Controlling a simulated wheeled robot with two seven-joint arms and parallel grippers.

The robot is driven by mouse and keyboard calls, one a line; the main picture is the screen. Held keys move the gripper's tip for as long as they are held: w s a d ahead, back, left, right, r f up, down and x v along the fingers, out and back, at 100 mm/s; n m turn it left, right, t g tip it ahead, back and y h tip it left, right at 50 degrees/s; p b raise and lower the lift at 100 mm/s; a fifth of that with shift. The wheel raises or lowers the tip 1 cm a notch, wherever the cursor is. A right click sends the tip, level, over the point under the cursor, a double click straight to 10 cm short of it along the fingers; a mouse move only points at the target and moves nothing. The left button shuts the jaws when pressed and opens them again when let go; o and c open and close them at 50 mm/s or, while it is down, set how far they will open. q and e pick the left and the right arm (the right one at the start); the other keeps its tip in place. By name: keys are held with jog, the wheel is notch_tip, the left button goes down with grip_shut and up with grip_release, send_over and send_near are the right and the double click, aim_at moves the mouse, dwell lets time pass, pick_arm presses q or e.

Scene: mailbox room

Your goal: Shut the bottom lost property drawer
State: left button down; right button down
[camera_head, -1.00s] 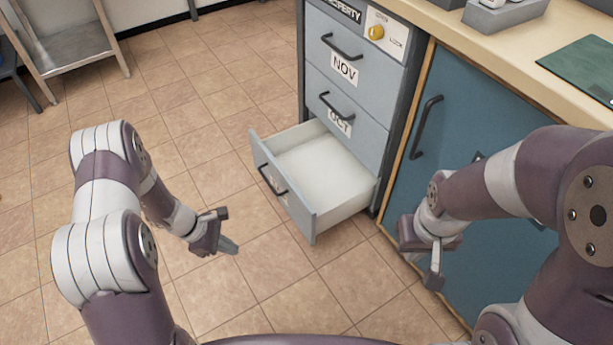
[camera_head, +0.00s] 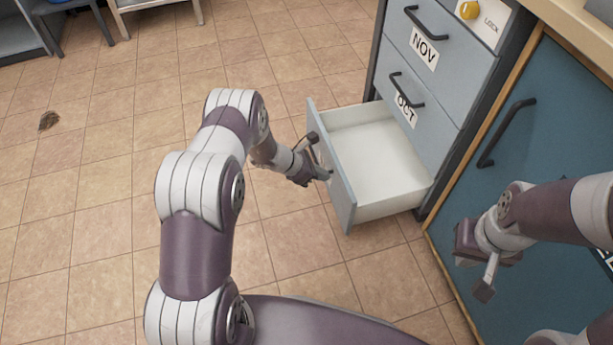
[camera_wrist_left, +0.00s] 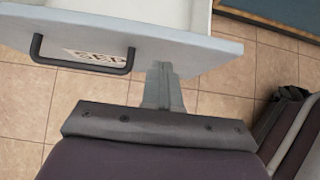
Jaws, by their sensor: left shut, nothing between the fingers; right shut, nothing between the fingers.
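The bottom drawer (camera_head: 345,187) is pulled open from the grey cabinet, and its white inside is empty. In the left wrist view its front panel (camera_wrist_left: 190,50) shows a dark bar handle (camera_wrist_left: 82,62) and a label. My left gripper (camera_head: 328,174) is shut and empty, just in front of the drawer's front panel. In the left wrist view its fingers (camera_wrist_left: 163,85) point at the panel beside the handle; I cannot tell whether they touch it. My right gripper (camera_head: 486,285) is shut and empty, in front of the blue cupboard door, to the right of the drawer.
The NOV drawer (camera_head: 440,50) and the OCT drawer (camera_head: 415,90) above are closed. A blue cupboard door (camera_head: 530,130) with a dark handle stands to the right. A brown patch (camera_head: 48,121) lies on the tiled floor at left.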

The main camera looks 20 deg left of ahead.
pick_arm(q)
jog(key=shift+w+d+r+b, duration=0.1)
jog(key=shift+w+d+b, duration=0.1)
jog(key=shift+w+d, duration=0.25)
jog(key=shift+w+d+b, duration=0.15)
jog(key=shift+w+d, duration=0.1)
jog(key=shift+d, duration=0.4)
pick_arm(e)
jog(key=shift+f, duration=0.6)
